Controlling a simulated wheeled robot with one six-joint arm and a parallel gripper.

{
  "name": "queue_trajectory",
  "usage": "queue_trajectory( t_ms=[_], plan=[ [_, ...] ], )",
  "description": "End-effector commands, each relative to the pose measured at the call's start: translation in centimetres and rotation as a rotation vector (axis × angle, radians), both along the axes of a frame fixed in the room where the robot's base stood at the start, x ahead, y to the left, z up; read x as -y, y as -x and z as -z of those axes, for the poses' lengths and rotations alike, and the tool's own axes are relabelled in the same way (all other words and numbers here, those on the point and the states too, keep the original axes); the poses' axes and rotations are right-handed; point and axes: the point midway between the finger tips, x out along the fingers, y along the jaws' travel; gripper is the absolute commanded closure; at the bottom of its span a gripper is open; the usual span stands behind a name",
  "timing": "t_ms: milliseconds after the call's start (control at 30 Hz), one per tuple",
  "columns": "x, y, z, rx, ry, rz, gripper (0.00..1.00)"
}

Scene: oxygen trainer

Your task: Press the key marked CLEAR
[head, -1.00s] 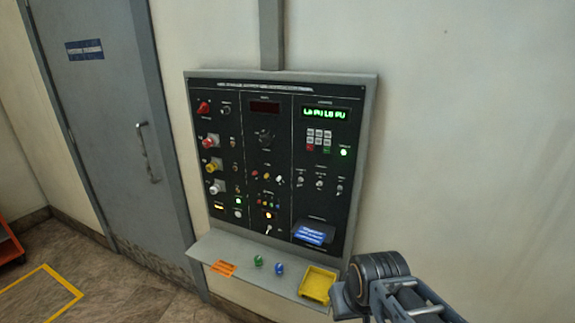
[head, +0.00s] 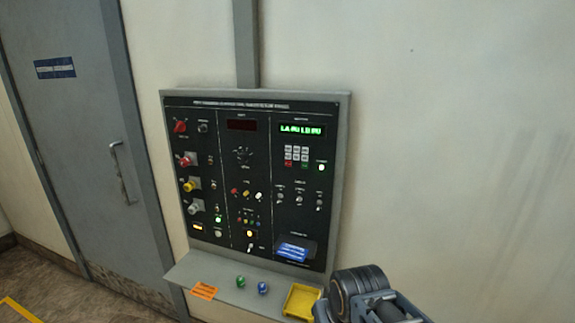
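The control panel (head: 270,150) is mounted on the wall, upright and dark-faced with a grey frame. Its keypad (head: 297,155) is at the upper right of the panel, under a lit green display (head: 301,129). The key lettering is too small to read, so I cannot tell which key is marked CLEAR. Part of my arm shows at the lower right, below and to the right of the panel and apart from the keypad. My gripper's fingertips are not in view.
A grey shelf (head: 225,274) juts out under the panel. It holds an orange tag (head: 204,291), a green knob (head: 240,282), a blue knob (head: 262,288) and a yellow tray (head: 301,301). A blue card (head: 295,252) sits low on the panel. A grey door (head: 75,130) is at left.

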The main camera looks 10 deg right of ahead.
Motion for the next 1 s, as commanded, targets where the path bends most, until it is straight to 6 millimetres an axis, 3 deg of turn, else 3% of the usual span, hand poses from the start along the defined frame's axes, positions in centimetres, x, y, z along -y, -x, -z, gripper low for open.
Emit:
queue_trajectory(
  t_ms=[200, 1000],
  plan=[
    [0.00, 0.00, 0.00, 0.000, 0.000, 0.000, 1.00],
    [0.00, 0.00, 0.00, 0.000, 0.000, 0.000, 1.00]
  ],
)
